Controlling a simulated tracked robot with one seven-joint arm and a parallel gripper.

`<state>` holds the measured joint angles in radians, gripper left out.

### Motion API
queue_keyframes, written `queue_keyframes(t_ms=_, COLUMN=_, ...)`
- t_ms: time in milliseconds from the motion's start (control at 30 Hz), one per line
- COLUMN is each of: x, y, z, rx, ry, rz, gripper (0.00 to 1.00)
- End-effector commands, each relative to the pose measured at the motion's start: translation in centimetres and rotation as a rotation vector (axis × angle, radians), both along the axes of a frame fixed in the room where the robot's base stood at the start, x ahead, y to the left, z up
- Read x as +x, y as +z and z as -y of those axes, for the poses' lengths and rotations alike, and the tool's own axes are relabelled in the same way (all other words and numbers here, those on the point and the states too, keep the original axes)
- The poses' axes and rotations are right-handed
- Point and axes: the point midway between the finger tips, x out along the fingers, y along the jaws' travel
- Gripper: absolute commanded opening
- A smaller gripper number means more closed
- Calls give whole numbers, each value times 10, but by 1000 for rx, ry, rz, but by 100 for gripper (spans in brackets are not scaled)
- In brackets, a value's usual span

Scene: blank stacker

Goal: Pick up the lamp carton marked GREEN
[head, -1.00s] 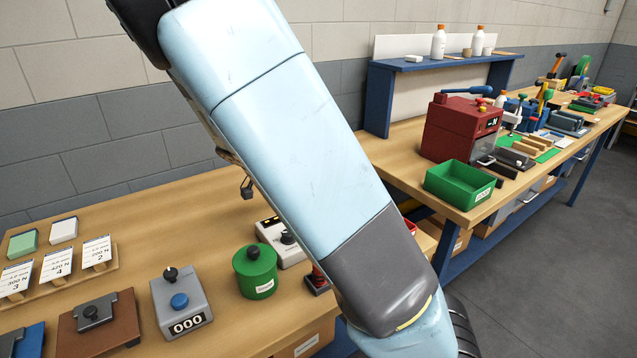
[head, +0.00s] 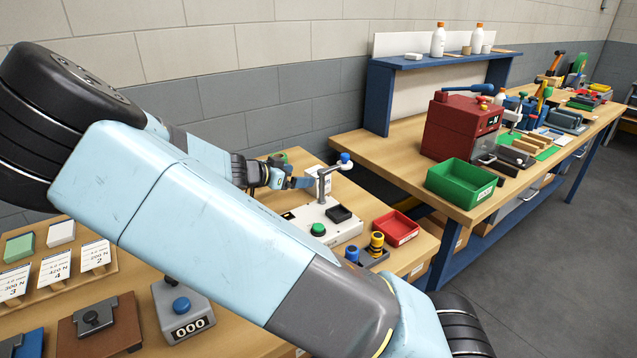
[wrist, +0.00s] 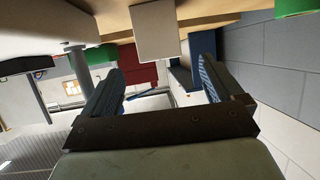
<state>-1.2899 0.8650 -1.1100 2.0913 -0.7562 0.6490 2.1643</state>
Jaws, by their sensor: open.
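A pale, box-shaped carton (wrist: 156,30) shows in the wrist view, at the bench surface and ahead of my fingers. No marking can be read on it, so I cannot tell whether it is the GREEN one. In the head view a white box (head: 318,174) stands behind the post of the lamp fixture, partly hidden. My gripper (wrist: 160,72) is open, with nothing between its fingers. In the head view my gripper (head: 301,183) is low over the back of the near bench, just left of the white box.
A white fixture (head: 325,222) with a post and green button stands close in front of my gripper. A red tray (head: 397,229) and yellow-black and blue parts are to its right. A green bin (head: 460,186) and red machine (head: 458,125) stand on the far bench.

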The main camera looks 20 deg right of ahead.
Motion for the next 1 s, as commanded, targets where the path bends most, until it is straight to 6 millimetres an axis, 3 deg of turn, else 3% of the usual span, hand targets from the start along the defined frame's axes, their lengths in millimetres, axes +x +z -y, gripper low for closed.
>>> queue_keyframes(t_ms=200, x=13, y=-13, z=28, rx=0, ry=-2, rz=-1, gripper=94)
queue_keyframes(t_ms=467, x=18, y=-19, z=40, rx=0, ry=-1, rz=-2, gripper=94)
queue_keyframes(t_ms=800, x=34, y=-36, z=73, rx=-1, ry=-1, rz=-2, gripper=94)
queue_keyframes(t_ms=1000, x=37, y=-39, z=79, rx=1, ry=0, rz=0, gripper=94)
